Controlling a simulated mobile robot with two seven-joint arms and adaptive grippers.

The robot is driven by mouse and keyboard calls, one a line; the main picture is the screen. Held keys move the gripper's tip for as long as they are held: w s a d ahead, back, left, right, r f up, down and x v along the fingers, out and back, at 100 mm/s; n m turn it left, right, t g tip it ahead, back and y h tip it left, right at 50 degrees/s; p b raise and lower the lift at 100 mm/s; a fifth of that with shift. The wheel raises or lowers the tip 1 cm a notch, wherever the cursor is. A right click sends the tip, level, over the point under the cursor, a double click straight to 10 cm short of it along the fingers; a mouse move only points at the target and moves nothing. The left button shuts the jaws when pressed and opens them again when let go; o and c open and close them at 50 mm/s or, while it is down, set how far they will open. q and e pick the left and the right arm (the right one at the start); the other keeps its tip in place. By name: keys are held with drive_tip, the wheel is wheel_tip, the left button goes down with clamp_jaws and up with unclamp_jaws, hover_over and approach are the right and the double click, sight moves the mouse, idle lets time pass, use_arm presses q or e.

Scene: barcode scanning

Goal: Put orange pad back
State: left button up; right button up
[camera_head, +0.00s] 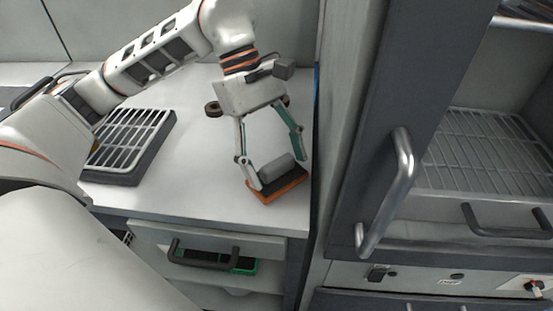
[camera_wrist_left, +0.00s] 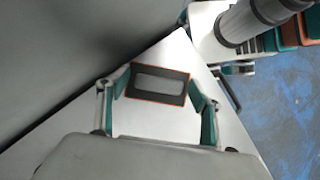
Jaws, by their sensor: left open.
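The orange pad (camera_head: 292,190) lies on the white counter near its front right corner. It has an orange edge, a dark top and a raised grey block. My left gripper (camera_head: 279,172) is above it, pointing down, with its fingers apart on either side of the block. In the left wrist view the pad (camera_wrist_left: 158,84) sits between the open fingertips of this gripper (camera_wrist_left: 158,90). I cannot tell whether the fingers touch it. My right gripper is not in view.
A drawer (camera_head: 208,242) below the counter stands partly open, with a green-edged item (camera_head: 243,264) inside. A slatted rack (camera_head: 130,143) lies on the counter at left. A dark cabinet door with a metal handle (camera_head: 392,195) is at right. The middle of the counter is clear.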

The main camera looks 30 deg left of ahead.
use_arm(q)
drive_tip(key=p+v, duration=0.1)
drive_tip(key=v, duration=1.1)
drive_tip(key=shift+p, duration=0.35)
